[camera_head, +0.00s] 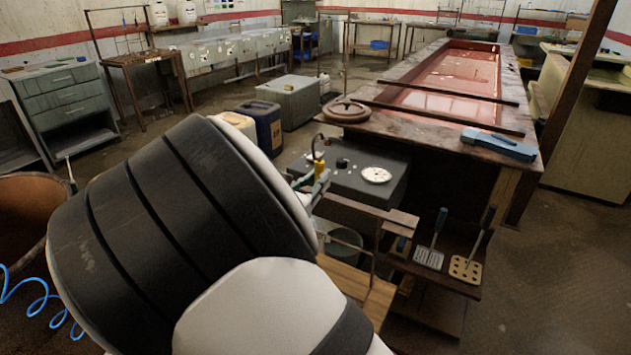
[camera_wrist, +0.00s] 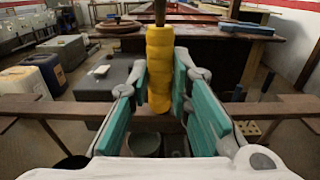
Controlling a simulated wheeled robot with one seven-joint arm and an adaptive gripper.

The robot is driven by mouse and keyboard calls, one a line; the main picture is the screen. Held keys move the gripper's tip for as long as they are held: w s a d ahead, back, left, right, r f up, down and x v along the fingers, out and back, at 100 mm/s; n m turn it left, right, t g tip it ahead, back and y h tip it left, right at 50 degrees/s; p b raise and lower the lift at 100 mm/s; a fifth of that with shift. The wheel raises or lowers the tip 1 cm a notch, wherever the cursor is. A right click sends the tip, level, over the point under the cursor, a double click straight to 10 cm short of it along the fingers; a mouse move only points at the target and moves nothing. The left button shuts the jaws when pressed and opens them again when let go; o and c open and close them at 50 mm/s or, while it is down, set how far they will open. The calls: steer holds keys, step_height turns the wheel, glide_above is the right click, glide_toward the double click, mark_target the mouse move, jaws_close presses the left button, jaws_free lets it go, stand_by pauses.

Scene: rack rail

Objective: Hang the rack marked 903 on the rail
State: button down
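My gripper (camera_wrist: 159,85) has its teal pads close against both sides of a yellow wrapped grip (camera_wrist: 159,62), which stands upright between them. In the head view the yellow grip (camera_head: 318,168) shows small, with a dark hook-like end above it. A brown frame with a crossbar (camera_wrist: 60,108) and hanging legs spans both sides below the gripper; it looks like the held rack. The frame also shows in the head view (camera_head: 360,206). No 903 mark is legible. Dark bars (camera_head: 440,104) cross the long red-lined tank; I cannot tell which is the rail. My arm hides much of the scene.
The tank (camera_head: 515,120) has a blue tool (camera_head: 499,144) on its near edge and a round brown lid (camera_head: 347,111) at its left corner. A dark box (camera_head: 352,180) stands before it. Floor is open further right.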

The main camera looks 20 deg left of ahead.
mark_target(317, 167)
steer(key=shift+r, duration=0.15)
stand_by(0.4)
steer(key=shift+r+p, duration=1.05)
steer(key=shift+r, duration=0.5)
steer(key=s+p, duration=0.3)
steer(key=s, duration=0.6)
steer(key=shift+a+p, duration=0.4)
